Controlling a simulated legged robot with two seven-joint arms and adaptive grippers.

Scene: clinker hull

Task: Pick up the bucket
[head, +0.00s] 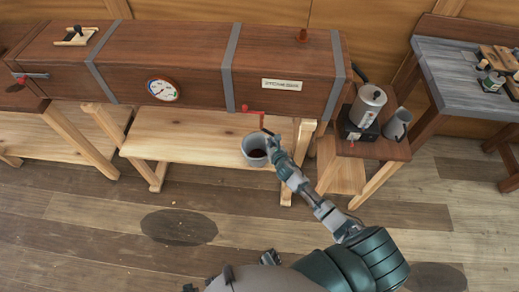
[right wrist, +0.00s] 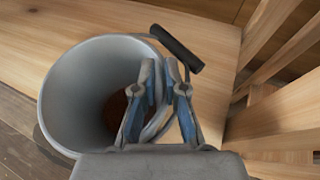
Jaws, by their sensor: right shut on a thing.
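The grey metal bucket (head: 255,149) stands at the right part of the low wooden shelf under the long wooden box. In the right wrist view the bucket (right wrist: 72,95) is upright, with a dark brownish patch inside at the bottom. Its wire handle carries a black grip (right wrist: 177,48). My right gripper (head: 271,147) is at the bucket's right side. In the right wrist view the right gripper (right wrist: 166,72) is shut on the bucket at its rim or handle wire; the fingers hide the exact contact.
The wooden shelf (head: 190,133) is clear left of the bucket. The long wooden box (head: 200,60) with grey bands, a gauge (head: 162,89) and a red-handled valve (head: 253,111) hangs above. A kettle (head: 369,104) and a grey jug (head: 397,124) stand on a side table at the right.

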